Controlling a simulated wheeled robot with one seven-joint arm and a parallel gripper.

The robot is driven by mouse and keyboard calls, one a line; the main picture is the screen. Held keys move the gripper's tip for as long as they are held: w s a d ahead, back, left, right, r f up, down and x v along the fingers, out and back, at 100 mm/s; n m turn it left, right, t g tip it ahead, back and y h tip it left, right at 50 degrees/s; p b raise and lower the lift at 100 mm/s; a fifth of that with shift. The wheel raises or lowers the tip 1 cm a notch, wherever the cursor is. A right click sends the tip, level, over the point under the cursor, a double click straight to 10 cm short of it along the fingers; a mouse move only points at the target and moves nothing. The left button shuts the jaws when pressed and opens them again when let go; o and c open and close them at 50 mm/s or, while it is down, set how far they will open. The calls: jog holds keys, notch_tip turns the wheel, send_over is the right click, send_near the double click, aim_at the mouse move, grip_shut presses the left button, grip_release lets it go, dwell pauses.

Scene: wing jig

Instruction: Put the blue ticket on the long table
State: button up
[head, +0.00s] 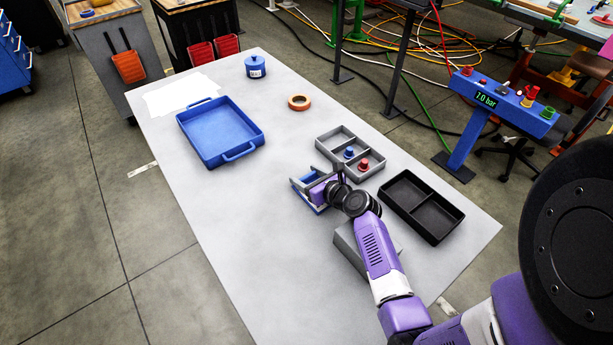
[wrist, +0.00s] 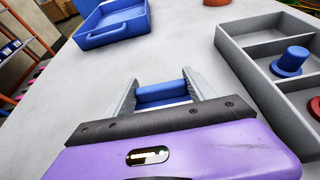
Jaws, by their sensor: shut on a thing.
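My gripper (head: 308,184) is low over the right part of a long light-grey table (head: 225,215). In the wrist view its two grey fingers (wrist: 161,84) are shut on a blue piece, which I take to be the blue ticket (wrist: 162,96). The blue ticket also shows below the fingers in the head view (head: 303,197). I cannot tell whether the ticket touches the tabletop.
A grey divided tray (head: 322,146) with blue and red knobbed pieces is close behind my gripper. A black tray (head: 390,202) is to its right. A blue tray (head: 183,130), an orange tape ring (head: 299,102) and a blue pot (head: 255,67) stand farther back. The table's left front is clear.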

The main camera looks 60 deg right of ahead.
jog(key=shift+f, duration=0.15)
jog(key=o, duration=1.4)
jog(key=shift+r, duration=0.25)
jog(key=v, duration=0.7)
jog(key=shift+s+r, duration=0.1)
jog(key=shift+s, duration=0.1)
